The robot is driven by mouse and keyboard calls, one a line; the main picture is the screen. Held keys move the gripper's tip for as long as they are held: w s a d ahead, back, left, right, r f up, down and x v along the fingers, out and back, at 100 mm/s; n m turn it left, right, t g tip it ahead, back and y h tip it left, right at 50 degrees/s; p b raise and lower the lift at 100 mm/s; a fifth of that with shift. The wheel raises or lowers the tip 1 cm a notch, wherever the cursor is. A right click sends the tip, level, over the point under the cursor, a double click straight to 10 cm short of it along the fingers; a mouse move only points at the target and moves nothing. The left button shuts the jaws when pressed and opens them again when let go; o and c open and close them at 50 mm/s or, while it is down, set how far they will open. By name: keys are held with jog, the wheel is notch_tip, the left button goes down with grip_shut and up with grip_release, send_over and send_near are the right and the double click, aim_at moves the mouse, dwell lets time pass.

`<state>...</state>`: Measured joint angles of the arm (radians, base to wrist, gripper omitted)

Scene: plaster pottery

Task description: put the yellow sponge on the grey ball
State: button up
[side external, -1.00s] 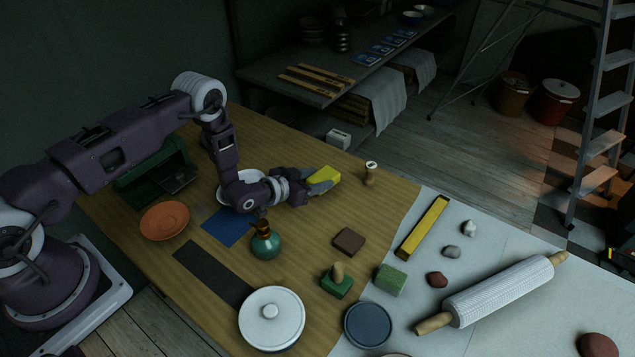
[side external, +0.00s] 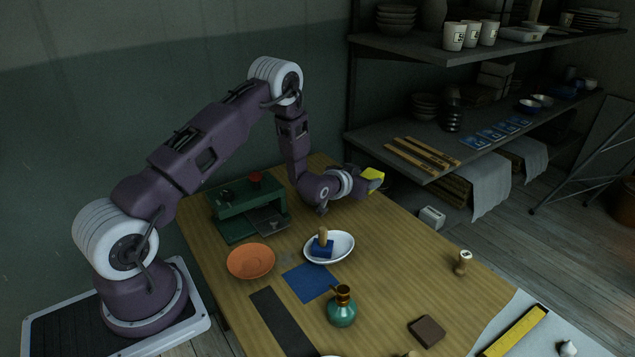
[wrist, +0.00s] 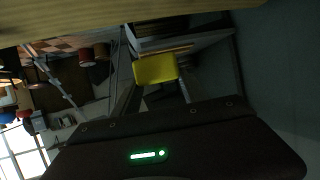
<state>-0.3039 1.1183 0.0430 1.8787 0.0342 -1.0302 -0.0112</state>
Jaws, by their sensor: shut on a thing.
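The yellow sponge (side external: 373,173) is in my gripper (side external: 370,182), which is shut on it and holds it in the air near the far edge of the wooden table. In the wrist view the yellow sponge (wrist: 155,69) shows between the fingers, with shelves and floor behind it. The grey ball is not in view now; that part of the white cloth lies outside the side view's frame.
A white bowl (side external: 343,247) with a blue stamp (side external: 322,247) stands near my gripper. A green press (side external: 228,215), an orange dish (side external: 251,262) and a teal bottle (side external: 341,309) stand on the table. Shelves (side external: 440,155) stand behind its far edge.

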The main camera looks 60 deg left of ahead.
jog(key=s+a+r+n+g+y, duration=0.1)
jog(key=a, duration=0.4)
jog(key=s+a+r+n+g+y, duration=0.1)
jog(key=s+a+r+n+y, duration=0.1)
jog(key=a, duration=0.4)
jog(key=s+a+r+n+g+y, duration=0.1)
jog(key=s+a+n+y, duration=0.1)
jog(key=a, duration=0.3)
jog(key=shift+s+a+r, duration=0.2)
jog(key=shift+s+a, duration=0.05)
jog(key=shift+a, duration=0.15)
notch_tip(320, 180, down, 9)
jog(key=shift+s+a+f, duration=0.1)
jog(key=shift+a+f, duration=0.05)
jog(key=shift+f, duration=0.15)
jog(key=shift+f, duration=0.1)
jog(key=o, duration=1.3)
